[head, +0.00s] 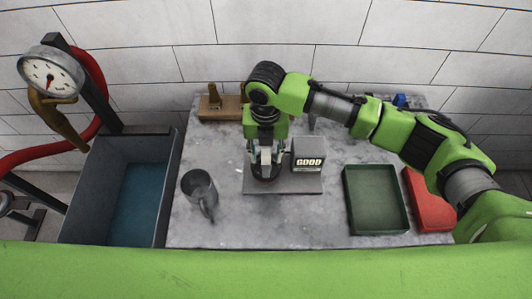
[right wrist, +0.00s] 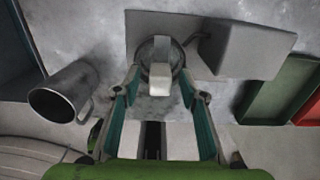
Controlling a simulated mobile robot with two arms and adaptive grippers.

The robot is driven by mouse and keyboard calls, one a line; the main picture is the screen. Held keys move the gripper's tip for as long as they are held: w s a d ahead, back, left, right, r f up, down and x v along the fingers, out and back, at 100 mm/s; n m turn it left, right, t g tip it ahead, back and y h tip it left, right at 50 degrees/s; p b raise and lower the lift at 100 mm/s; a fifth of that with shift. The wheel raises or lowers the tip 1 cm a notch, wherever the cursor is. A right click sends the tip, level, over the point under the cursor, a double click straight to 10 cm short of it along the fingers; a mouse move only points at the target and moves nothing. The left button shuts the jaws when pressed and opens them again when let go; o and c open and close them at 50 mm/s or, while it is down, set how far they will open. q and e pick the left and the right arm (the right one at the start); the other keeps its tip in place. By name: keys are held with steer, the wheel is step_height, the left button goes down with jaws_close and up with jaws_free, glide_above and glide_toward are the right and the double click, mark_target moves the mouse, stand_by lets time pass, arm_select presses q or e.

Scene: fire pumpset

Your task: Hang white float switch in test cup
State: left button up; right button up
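A white float switch (right wrist: 158,90) with a grey strip above it shows between my right gripper's fingers in the right wrist view. It sits at a round dark cup (right wrist: 146,50), apparently the test cup, on a grey plate (head: 300,187). I cannot tell whether the switch hangs on the rim. My right gripper (head: 266,168) points down over this cup; its fingers stand apart in the wrist view (right wrist: 159,82), with gaps on both sides of the switch. The gripper hides most of the cup in the head view. My left gripper is not in view.
A tester box (head: 308,155) reading "GOOD" stands right beside the cup. A grey metal mug (head: 199,188) stands left. A green tray (head: 375,199) and a red tray (head: 428,203) lie right. A wooden block (head: 222,107) is behind; a water tank (head: 120,190) is far left.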

step_height(320, 180, up, 12)
steer(key=shift+f, duration=0.25)
stand_by(0.6)
